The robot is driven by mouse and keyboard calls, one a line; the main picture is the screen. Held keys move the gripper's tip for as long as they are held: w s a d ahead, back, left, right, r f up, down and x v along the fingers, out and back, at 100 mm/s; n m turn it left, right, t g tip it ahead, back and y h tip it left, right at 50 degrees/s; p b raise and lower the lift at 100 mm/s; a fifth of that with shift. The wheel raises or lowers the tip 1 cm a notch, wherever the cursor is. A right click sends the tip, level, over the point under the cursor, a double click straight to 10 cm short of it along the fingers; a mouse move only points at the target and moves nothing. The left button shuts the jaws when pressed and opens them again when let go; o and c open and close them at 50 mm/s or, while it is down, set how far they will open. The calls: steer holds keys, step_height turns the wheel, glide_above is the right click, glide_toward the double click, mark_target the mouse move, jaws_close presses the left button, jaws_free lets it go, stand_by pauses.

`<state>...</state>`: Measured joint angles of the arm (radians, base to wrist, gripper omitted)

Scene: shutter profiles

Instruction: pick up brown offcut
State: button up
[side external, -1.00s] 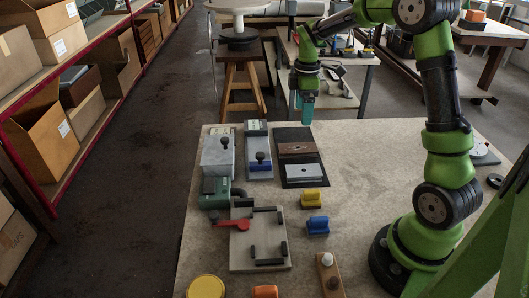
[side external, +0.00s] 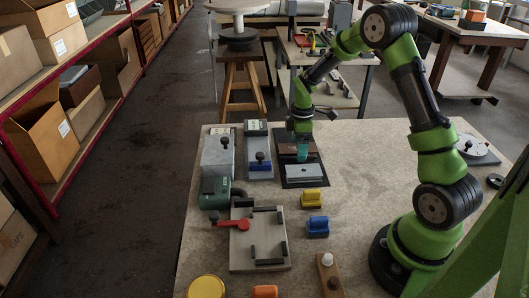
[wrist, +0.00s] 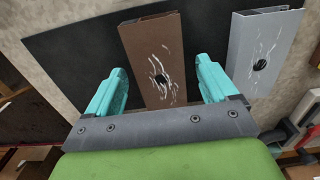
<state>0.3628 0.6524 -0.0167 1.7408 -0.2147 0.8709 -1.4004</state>
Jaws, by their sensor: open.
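The brown offcut (wrist: 150,45) is a brown profile piece with a dark hole and pale scratches. It lies on a black mat (wrist: 75,50), which also shows in the side view (side external: 313,182). My gripper (wrist: 158,82) is open, with its two teal fingers on either side of the brown offcut in the wrist view. I cannot tell whether the fingers touch it. In the side view my gripper (side external: 302,156) is low over the offcut (side external: 286,149) and hides part of it.
A grey-white offcut (wrist: 262,50) lies beside the brown one on the mat, close to one finger; it also shows in the side view (side external: 304,171). Grey devices with black knobs (side external: 258,160) stand left of the mat. Yellow (side external: 312,197) and blue (side external: 318,226) blocks lie nearer the camera.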

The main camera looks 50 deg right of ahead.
steer(key=c, duration=1.1)
steer(key=shift+c, duration=0.2)
steer(key=shift+r, duration=0.1)
